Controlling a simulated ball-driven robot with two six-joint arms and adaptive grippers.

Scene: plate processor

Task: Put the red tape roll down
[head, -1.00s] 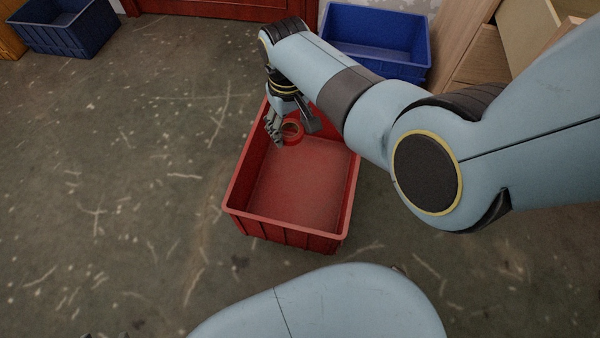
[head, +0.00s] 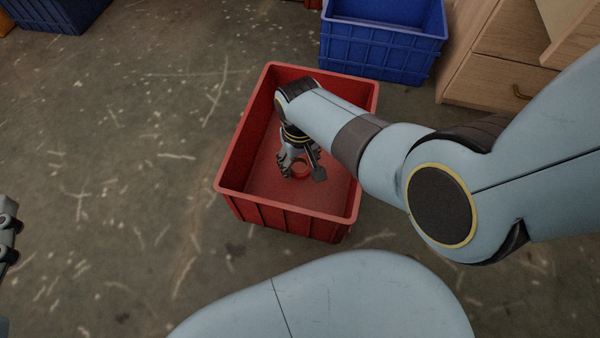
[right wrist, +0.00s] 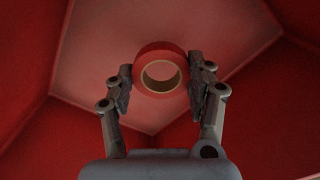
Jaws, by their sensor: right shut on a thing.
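The red tape roll (head: 301,169) is a ring with a pale inner core. In the right wrist view the roll (right wrist: 160,53) shows between the two fingers. My right gripper (head: 300,173) is shut on it, inside the outline of the red crate (head: 290,222). The crate's floor and walls surround the roll in the wrist view; I cannot tell whether the roll touches the floor. Part of the roll is hidden by the fingers in the head view. My left gripper (head: 8,238) shows only in part at the left edge, and its jaws are unclear.
A blue crate (head: 380,55) stands behind the red crate, and a wooden drawer cabinet (head: 492,75) stands at the back right. Another dark blue crate (head: 50,15) is at the top left. The floor left of the red crate is clear.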

